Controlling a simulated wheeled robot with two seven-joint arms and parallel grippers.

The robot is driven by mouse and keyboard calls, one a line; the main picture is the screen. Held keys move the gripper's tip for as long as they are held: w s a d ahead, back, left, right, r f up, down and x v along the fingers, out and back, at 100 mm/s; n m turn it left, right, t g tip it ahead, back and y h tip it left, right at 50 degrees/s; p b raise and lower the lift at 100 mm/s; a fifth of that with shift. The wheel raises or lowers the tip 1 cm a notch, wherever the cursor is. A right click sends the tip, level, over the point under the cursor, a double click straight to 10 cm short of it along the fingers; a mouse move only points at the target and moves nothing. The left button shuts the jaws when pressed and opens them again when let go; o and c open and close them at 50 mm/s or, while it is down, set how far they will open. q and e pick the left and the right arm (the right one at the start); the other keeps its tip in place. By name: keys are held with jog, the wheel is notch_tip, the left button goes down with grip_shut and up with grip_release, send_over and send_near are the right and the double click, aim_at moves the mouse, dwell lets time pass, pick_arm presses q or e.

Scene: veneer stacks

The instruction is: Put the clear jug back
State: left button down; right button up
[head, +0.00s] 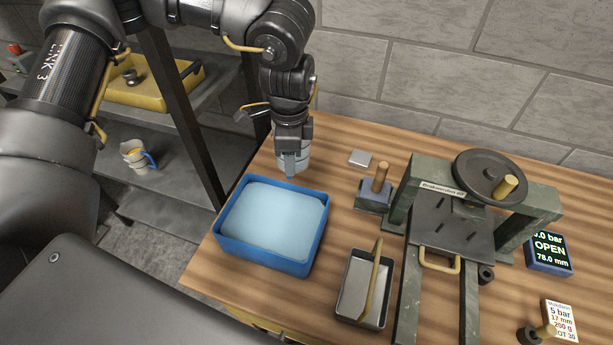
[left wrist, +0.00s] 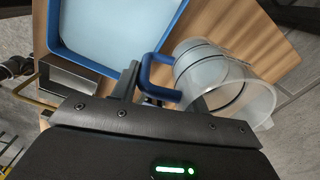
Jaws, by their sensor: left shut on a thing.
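The clear jug (head: 303,158) is at the back left corner of the wooden table, behind the blue tray, mostly hidden by my left gripper (head: 290,172) in the head view. In the left wrist view the jug (left wrist: 245,92) is see-through with dark bands, and its blue handle (left wrist: 157,72) is between my left fingers (left wrist: 165,92). My left gripper is shut on this handle. Whether the jug's base touches the table is hard to tell. My right gripper is not in view.
The blue tray (head: 223,246) holds pale blue liquid or sheet. A metal caddy (head: 349,292), a small block with wooden knob (head: 375,192) and a press (head: 540,208) stand to the right. Shelving (head: 185,182) at left holds a yellow tray (head: 150,94) and a blue-handled jug (head: 133,152).

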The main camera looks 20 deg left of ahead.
aim_at(307, 147)
pick_arm(q)
jog(key=w+m+b, duration=0.1)
jog(key=m, duration=0.3)
jog(key=w+d+m+b, duration=0.1)
jog(key=m+b, duration=0.1)
jog(key=m, duration=0.2)
jog(key=w+d+m+b, duration=0.1)
jog(key=m, duration=0.4)
jog(key=shift+w+d+r, duration=0.1)
jog(key=shift+d+r, duration=0.05)
jog(key=shift+d, duration=0.05)
jog(key=m+b, duration=0.1)
jog(key=m, duration=0.2)
jog(key=w+d+r+m+b, duration=0.1)
jog(key=m, duration=0.3)
jog(key=d+m+b, duration=0.1)
jog(key=m, duration=0.2)
jog(key=shift+w+d+r+m, duration=0.1)
jog(key=shift+w+r+m, duration=0.1)
jog(key=shift+m, duration=0.2)
